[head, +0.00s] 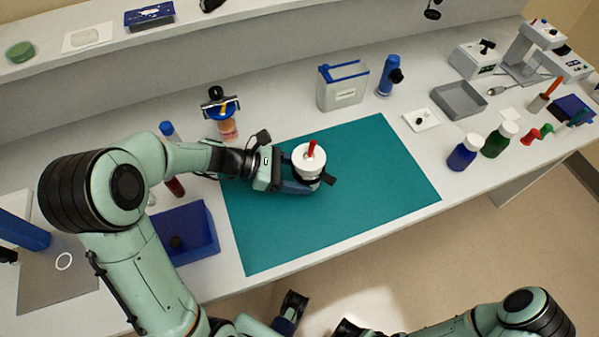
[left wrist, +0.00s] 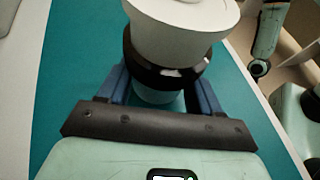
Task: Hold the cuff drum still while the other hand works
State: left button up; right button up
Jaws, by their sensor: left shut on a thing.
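The cuff drum (head: 308,155), white on top with a black band below and a red piece standing up from its top, is over the teal mat (head: 350,215). My left gripper (head: 311,181) is shut on its lower part, coming from the left. In the left wrist view the drum's white flared body (left wrist: 180,25) and black band rise between the two blue fingers (left wrist: 162,88). Its lower end is mostly hidden, so I cannot tell if it rests on the mat. Dark parts of mine show at the head view's bottom edge; the right gripper's jaws are not clear there.
A grey bin (head: 342,93) and a blue tool (head: 389,78) stand behind the mat. A blue box (head: 186,234) is left of it. Blue (head: 464,155) and green (head: 499,142) bottles stand to the right. The mat's right and front parts are clear.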

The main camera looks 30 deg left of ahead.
pick_arm(q)
jog(key=shift+f+b, duration=0.55)
jog(key=shift+f, duration=0.25)
dwell(1.3)
